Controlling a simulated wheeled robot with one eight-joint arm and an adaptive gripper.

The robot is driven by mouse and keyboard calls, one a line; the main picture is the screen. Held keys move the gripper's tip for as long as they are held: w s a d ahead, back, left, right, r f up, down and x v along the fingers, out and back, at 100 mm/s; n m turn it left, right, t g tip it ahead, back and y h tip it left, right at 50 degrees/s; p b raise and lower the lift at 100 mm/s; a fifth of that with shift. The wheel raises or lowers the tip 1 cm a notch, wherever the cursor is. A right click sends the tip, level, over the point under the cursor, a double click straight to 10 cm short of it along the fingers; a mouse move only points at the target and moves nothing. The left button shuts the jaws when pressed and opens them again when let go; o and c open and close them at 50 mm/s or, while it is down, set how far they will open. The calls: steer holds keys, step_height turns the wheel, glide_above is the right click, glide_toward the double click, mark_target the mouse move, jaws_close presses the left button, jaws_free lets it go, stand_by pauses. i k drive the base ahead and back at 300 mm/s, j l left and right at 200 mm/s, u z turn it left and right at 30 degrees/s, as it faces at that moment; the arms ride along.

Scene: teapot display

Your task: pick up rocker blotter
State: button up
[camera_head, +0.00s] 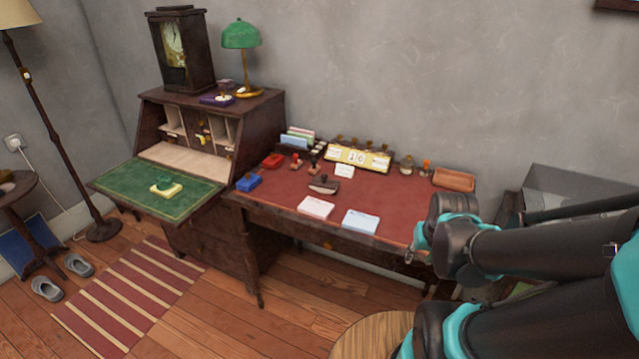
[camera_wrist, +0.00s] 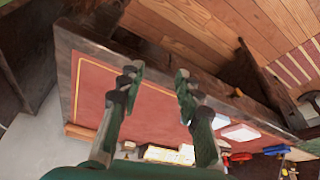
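The rocker blotter (camera_head: 323,186) appears to be the small dark brown piece with a knob on top. It lies on the red top of the writing desk, behind two paper pads. In the wrist view it is small and partly hidden near the right finger, so I cannot make it out clearly. My gripper (camera_wrist: 158,84) is open and empty, its two fingers spread above the red desk top. In the head view my arm reaches in from the right and ends by the desk's right front corner, well to the right of the blotter.
A white pad (camera_head: 316,207) and a light blue pad (camera_head: 360,221) lie in front of the blotter. Stamps (camera_head: 296,161), a blue box (camera_head: 249,182) and a yellow calendar (camera_head: 358,157) stand around it. A terracotta tray (camera_head: 454,179) is at the back right. The desk's right half is mostly clear.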

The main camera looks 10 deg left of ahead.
mark_target(321, 185)
steer(key=j, duration=0.7)
steer(key=i+j+z, duration=0.15)
steer(key=j, duration=0.6)
